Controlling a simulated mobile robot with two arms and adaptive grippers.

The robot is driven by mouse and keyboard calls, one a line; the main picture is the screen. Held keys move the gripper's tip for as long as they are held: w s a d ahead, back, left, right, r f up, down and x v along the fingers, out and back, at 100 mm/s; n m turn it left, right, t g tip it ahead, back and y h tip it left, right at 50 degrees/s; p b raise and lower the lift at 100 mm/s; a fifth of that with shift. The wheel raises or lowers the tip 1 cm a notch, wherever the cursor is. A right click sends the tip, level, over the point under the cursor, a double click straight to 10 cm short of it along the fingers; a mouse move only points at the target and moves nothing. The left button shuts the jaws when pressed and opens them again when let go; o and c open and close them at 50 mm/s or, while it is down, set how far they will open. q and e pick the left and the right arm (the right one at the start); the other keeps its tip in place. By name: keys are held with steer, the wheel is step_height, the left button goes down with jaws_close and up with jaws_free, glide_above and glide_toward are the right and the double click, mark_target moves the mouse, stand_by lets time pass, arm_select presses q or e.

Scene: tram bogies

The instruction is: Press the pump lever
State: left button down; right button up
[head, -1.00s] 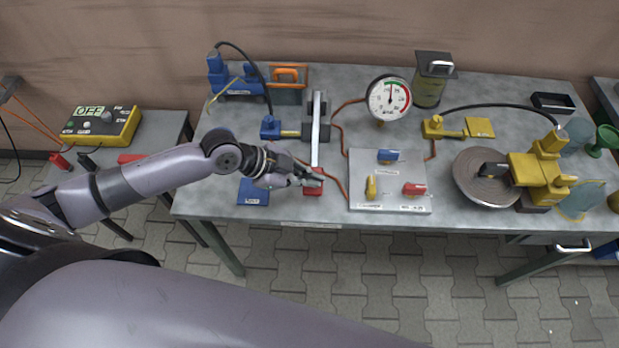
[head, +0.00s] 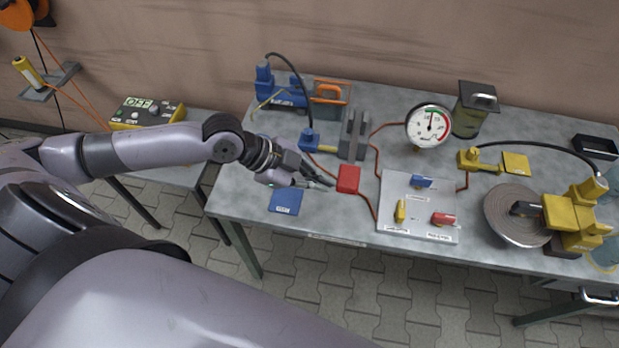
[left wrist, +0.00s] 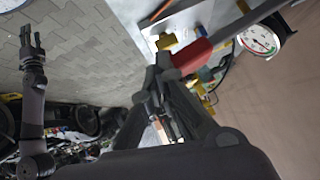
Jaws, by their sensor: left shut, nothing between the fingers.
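The pump lever has a red grip (head: 348,179) at its front end, in front of a grey bracket (head: 353,135) on the workbench. In the left wrist view the red grip (left wrist: 191,57) shows just beyond my fingers, on a grey bar. My left gripper (head: 331,186) is shut and empty, just left of the grip. I cannot tell whether it touches the grip.
The pressure gauge (head: 430,125) stands right of the bracket. A grey valve plate (head: 405,222) with blue, yellow and red handles lies to its front. Yellow pump parts (head: 570,220) and a coiled disc (head: 508,215) stand at right.

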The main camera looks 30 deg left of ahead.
arm_select(q)
steer(key=shift+v, duration=1.45)
steer(key=shift+s+d, duration=0.1)
